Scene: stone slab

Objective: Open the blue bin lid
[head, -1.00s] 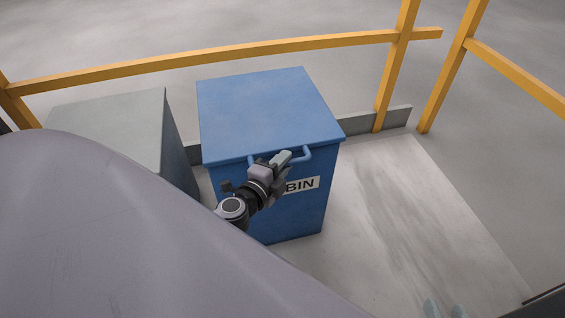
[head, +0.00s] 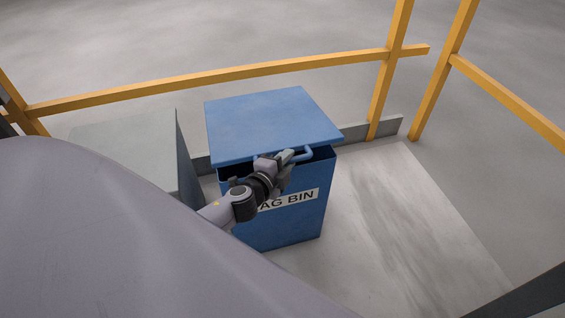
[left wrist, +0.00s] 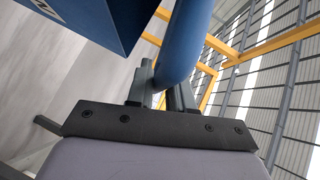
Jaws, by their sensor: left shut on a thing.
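The blue bin (head: 290,222) stands on the slab with a white label on its front, partly hidden by my arm; "AG BIN" is readable. Its blue lid (head: 268,120) is raised a little at the front, and a dark gap shows between lid and bin. My left gripper (head: 288,157) is at the lid's front edge, shut on the lid handle (head: 308,153). In the left wrist view the blue handle bar (left wrist: 183,40) runs between the fingers of my left gripper (left wrist: 165,92). My right gripper is not in view.
A grey box (head: 140,145) stands just left of the bin. Yellow railings (head: 220,78) run behind and to the right, with a low grey kerb (head: 385,129) at the slab's edge. The slab (head: 390,220) right of the bin is clear.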

